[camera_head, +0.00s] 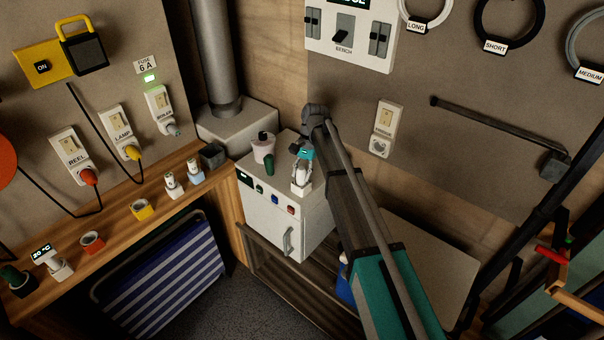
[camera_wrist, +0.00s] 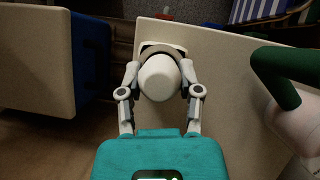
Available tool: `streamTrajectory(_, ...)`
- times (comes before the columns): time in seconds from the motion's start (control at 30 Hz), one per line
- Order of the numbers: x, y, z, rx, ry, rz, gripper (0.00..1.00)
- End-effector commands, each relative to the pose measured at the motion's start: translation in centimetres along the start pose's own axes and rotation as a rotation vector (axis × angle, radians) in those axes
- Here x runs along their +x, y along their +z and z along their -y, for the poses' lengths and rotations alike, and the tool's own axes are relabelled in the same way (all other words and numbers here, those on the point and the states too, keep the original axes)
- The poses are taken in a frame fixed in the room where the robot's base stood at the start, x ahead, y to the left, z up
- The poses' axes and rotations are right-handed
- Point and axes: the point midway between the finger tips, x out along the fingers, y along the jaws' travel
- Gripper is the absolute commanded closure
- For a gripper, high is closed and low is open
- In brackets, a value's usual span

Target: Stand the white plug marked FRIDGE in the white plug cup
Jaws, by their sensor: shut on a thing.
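A white plug (camera_wrist: 160,78) is between the fingers of my gripper (camera_wrist: 161,92), seen from behind as a rounded white body; no FRIDGE marking is readable on it. My gripper (camera_head: 302,166) is shut on it and points down over the top of the small white fridge (camera_head: 270,228). The white plug cup (camera_head: 301,187) is a small square holder at the front edge of the fridge top, directly under the plug. Its rim (camera_wrist: 176,47) shows around the plug's far end in the wrist view. I cannot tell how deep the plug is in it.
A wooden bench (camera_head: 115,218) with several plugs and cups runs along the left. A wall socket (camera_head: 387,127) is at the right behind my arm.

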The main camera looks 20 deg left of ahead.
Motion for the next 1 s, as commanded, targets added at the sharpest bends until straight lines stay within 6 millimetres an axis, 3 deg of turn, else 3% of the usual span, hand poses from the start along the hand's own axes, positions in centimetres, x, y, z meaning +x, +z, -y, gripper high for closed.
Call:
streamTrajectory(0.23, 0.45, -0.25, 0.0, 0.0, 0.0, 0.0, 1.0)
streamTrajectory(0.27, 0.4, -0.21, 0.0, 0.0, 0.0, 0.0, 0.51)
streamTrajectory(0.47, 0.36, -0.19, 0.0, 0.0, 0.0, 0.0, 0.14)
streamTrajectory(1.0, 0.12, -0.07, 0.0, 0.0, 0.0, 0.0, 0.14)
